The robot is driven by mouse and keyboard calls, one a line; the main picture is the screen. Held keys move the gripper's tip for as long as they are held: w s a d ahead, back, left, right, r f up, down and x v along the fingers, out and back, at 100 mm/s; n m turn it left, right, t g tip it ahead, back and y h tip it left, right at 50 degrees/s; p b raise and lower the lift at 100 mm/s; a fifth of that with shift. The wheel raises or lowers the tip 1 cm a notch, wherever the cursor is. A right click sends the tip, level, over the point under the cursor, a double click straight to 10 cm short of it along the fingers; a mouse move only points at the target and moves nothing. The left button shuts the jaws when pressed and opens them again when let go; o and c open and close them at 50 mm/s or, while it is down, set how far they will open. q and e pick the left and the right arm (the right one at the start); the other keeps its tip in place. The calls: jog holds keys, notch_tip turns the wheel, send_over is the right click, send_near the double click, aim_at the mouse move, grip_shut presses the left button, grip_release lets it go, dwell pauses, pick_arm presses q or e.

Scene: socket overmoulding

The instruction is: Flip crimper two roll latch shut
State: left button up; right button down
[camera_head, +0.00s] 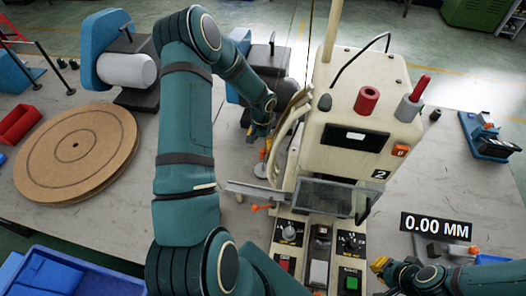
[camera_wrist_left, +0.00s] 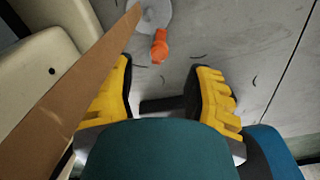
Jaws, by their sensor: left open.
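Crimper two (camera_head: 345,110) is the cream machine marked 2, right of my left arm. My left gripper (camera_head: 263,130) is beside its left side, near the brown reel edge (camera_head: 288,118). In the left wrist view my left gripper (camera_wrist_left: 162,92) has its yellow fingers apart. A dark bar (camera_wrist_left: 165,103) lies between them, partly hidden by my wrist. An orange piece (camera_wrist_left: 159,46) by a grey disc (camera_wrist_left: 150,17) is beyond the fingertips, apart from them; I cannot tell whether it is the roll latch. My right gripper (camera_head: 380,264) is partly visible at the lower right.
The brown reel edge (camera_wrist_left: 65,95) runs close along the left finger. A round brown disc (camera_head: 75,150) lies on the bench at left, near a red bin (camera_head: 18,124). A clear guard (camera_head: 325,196) and control panel (camera_head: 318,245) are on the crimper's front.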

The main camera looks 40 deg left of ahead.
aim_at(262, 150)
pick_arm(q)
notch_tip(262, 150, down, 6)
jog(key=shift+f, duration=0.1)
dwell(0.4)
